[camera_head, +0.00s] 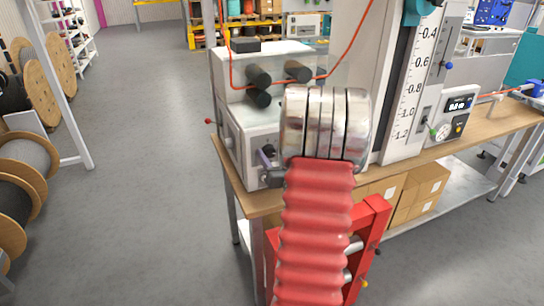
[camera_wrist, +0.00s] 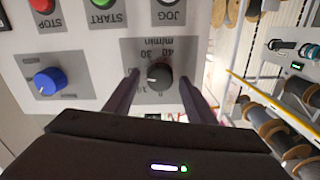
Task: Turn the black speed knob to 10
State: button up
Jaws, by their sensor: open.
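The black speed knob (camera_wrist: 159,74) is on a grey dial plate in the wrist view, which shows the panel upside down. The plate (camera_wrist: 130,50) is marked m/min, with 30 and 40 readable above the knob. Other numbers are partly hidden, and I cannot tell exactly where the pointer sits. My gripper (camera_wrist: 160,82) is open, with one dark finger on each side of the knob. Gaps show between the fingers and the knob, so it is not gripped.
A blue knob (camera_wrist: 48,82) sits left of the speed knob in the wrist view. A red STOP button (camera_wrist: 42,5), a green START button (camera_wrist: 100,4) and a JOG button (camera_wrist: 169,3) lie along the top edge. The head view shows the machine (camera_head: 240,125) on a wooden bench.

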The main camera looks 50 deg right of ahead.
jog(key=c, duration=0.9)
jog(key=shift+a, duration=0.2)
jog(key=shift+c, duration=0.7)
jog(key=shift+d, duration=0.1)
jog(key=shift+n, duration=0.4)
jog(key=n, duration=0.9)
jog(key=shift+w, duration=0.15)
